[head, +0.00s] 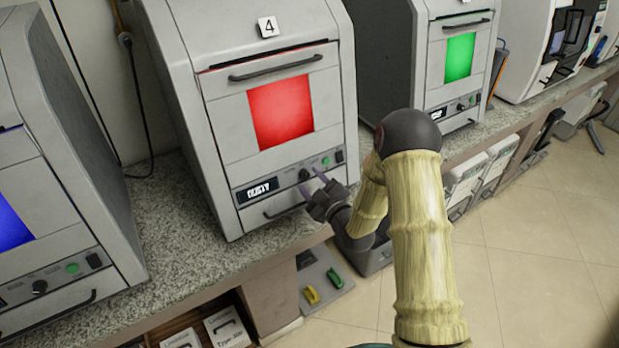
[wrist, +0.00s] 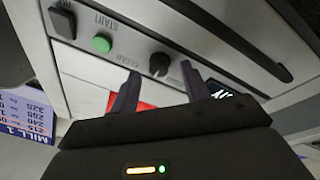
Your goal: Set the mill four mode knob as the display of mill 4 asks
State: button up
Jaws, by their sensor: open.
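Mill 4 (head: 255,80) is the grey machine with a "4" plate and a red window. Its display (head: 257,190) shows white letters that seem to read "DUSTY". The dark mode knob (head: 303,174) is on the panel right of the display. In the wrist view, upside down, the knob (wrist: 159,64) shows between my fingertips, with small labels on both sides that I cannot read surely. My gripper (head: 319,187) is open and empty in front of the panel. Its fingers also show in the wrist view (wrist: 160,76). I cannot tell whether they touch the knob.
A green START button (wrist: 102,43) and a black switch (wrist: 62,22) sit beside the knob. A handle bar (head: 285,207) runs below the panel. Mills with a blue window (head: 12,215) and a green window (head: 459,57) stand either side on the stone counter (head: 175,225).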

jog(key=shift+w+a, duration=0.35)
jog(key=shift+w, duration=0.15)
jog(key=c, duration=1)
